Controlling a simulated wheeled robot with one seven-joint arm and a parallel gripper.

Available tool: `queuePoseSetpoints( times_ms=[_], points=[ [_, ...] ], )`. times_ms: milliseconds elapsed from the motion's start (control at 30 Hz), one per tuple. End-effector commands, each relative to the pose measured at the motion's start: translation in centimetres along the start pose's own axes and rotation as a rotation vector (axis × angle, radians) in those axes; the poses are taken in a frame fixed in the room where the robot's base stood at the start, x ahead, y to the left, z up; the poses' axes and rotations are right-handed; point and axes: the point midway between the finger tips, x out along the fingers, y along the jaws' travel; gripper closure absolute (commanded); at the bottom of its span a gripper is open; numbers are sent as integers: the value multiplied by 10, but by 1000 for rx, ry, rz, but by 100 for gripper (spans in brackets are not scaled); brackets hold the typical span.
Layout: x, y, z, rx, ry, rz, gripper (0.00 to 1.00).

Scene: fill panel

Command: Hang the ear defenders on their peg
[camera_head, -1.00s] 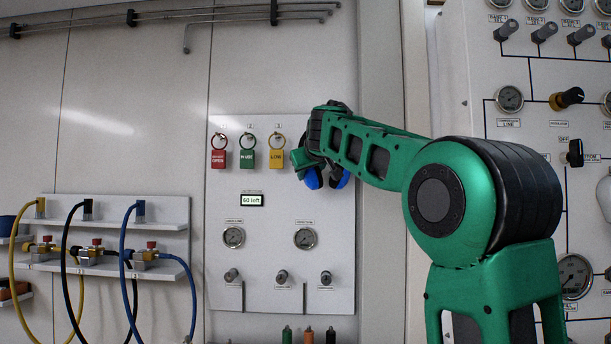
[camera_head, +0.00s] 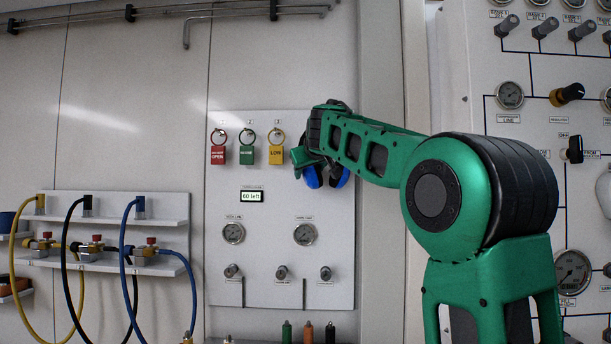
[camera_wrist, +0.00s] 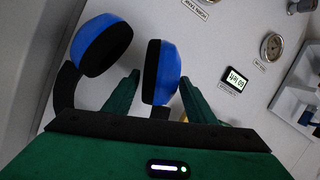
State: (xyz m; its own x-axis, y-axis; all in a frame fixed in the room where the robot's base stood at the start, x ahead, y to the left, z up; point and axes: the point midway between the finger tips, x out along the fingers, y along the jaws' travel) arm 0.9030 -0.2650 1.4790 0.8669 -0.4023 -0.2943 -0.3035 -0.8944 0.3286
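The ear defenders, with blue cups and black pads, hang cups-down at the panel's upper right in the head view (camera_head: 324,176). In the wrist view both cups show (camera_wrist: 100,45), and part of the black band runs down behind my gripper's palm. My gripper (camera_wrist: 160,80) has its two green fingers apart, with the right cup seen between or just beyond their tips. I cannot tell whether the fingers touch it. The peg and the top of the band are hidden behind my gripper and wrist.
A grey panel (camera_head: 265,275) carries red (camera_head: 218,154), green (camera_head: 247,154) and yellow (camera_head: 276,154) tags left of my gripper, with a small display (camera_head: 251,197) and gauges below. A shelf with hoses (camera_head: 160,206) is at left. A gauge board (camera_head: 520,60) is at right.

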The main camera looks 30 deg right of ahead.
Motion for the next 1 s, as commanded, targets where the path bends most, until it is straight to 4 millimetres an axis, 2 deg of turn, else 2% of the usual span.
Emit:
queuePoseSetpoints(
  times_ms=[300, 433, 800, 1000],
  points=[
    [0, 0, 1, 0, -2, -1, 41],
    [-8, -1, 0, 0, 0, -1, 41],
    [-72, -1, -1, 1, 1, -1, 41],
    [-97, -1, 0, 0, -1, 0, 41]
  ],
)
